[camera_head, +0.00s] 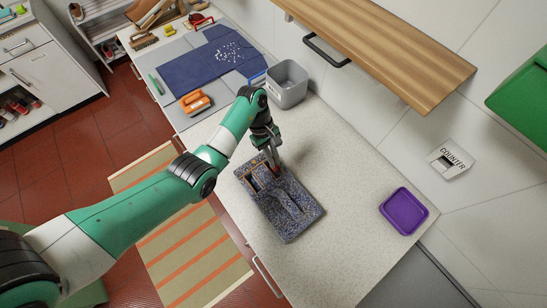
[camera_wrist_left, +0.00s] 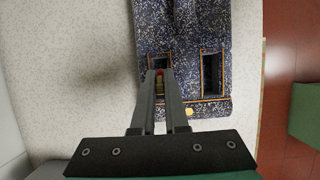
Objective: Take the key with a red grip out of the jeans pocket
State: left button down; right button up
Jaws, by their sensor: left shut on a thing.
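The jeans (camera_head: 294,226), a dark blue speckled folded piece with orange-edged pocket openings, lie on the pale counter; they also fill the top of the left wrist view (camera_wrist_left: 185,28). My left gripper (camera_head: 275,167) is over the far end of the jeans, at one pocket. In the left wrist view its fingers (camera_wrist_left: 159,76) are shut on a small red and brass-coloured piece, the key (camera_wrist_left: 159,84). The fingers hide most of it, and I cannot tell whether part is still inside the pocket. The other pocket (camera_wrist_left: 211,74) shows as a dark slot. My right gripper is not in view.
A grey bin (camera_head: 288,86) stands behind the gripper by the wall. A purple tray (camera_head: 404,211) lies at the right. An orange brush (camera_head: 195,102) and blue cloth (camera_head: 205,70) are at the far left. A wooden shelf (camera_head: 400,50) hangs above. Counter between jeans and tray is clear.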

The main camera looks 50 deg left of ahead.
pick_arm(q)
jog(key=s+a+r+p, duration=0.9)
jog(key=a+p, duration=0.1)
jog(key=p, duration=0.3)
jog(key=shift+s+a+r+p, duration=0.15)
jog(key=shift+s+r+p, duration=0.1)
jog(key=shift+r+p, duration=0.15)
